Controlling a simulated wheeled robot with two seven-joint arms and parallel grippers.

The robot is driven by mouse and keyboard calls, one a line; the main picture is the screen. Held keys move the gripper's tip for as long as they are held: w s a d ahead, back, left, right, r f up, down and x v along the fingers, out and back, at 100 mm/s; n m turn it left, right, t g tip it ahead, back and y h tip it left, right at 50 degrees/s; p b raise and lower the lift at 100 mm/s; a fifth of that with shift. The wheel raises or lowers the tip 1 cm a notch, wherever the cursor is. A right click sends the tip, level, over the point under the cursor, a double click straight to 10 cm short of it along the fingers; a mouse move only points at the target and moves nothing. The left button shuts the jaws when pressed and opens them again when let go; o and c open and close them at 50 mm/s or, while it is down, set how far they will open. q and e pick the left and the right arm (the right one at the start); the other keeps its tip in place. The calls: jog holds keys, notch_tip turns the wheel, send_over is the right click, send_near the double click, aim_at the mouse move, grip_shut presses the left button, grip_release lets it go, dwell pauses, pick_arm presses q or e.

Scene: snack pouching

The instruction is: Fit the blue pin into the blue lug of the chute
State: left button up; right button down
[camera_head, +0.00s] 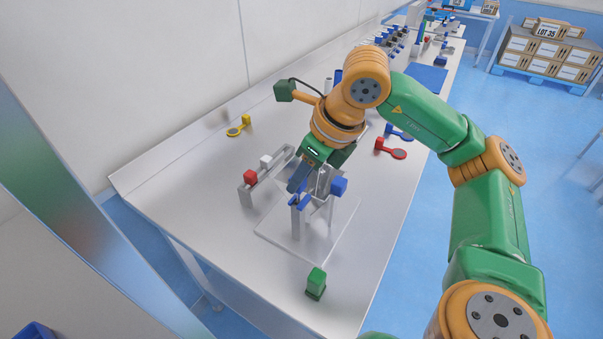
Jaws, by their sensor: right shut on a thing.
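My right gripper (297,186) reaches down from the orange and green arm over the bench. Its fingers are shut on a small blue piece (298,201), which I take for the blue pin; the fingers hide part of it. The chute (331,212), a grey upright structure, stands on a pale base plate (340,233) right at the gripper. A blue block (338,186) is at the chute's right side. I cannot tell whether it is the lug, or whether the pin touches the chute. My left gripper is out of view.
A green block (316,282) stands in front. A yellow piece (238,127), a red piece (390,148) and a blue piece (397,132) lie farther back. The left front bench is clear.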

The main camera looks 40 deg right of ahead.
aim_at(304, 185)
jog(key=shift+f+b, duration=1.35)
jog(key=shift+f, duration=0.2)
jog(key=c, duration=0.5)
grip_release()
jog(key=shift+r, duration=0.1)
jog(key=shift+c, duration=0.2)
jog(key=v, duration=0.7)
jog(key=shift+s, duration=0.1)
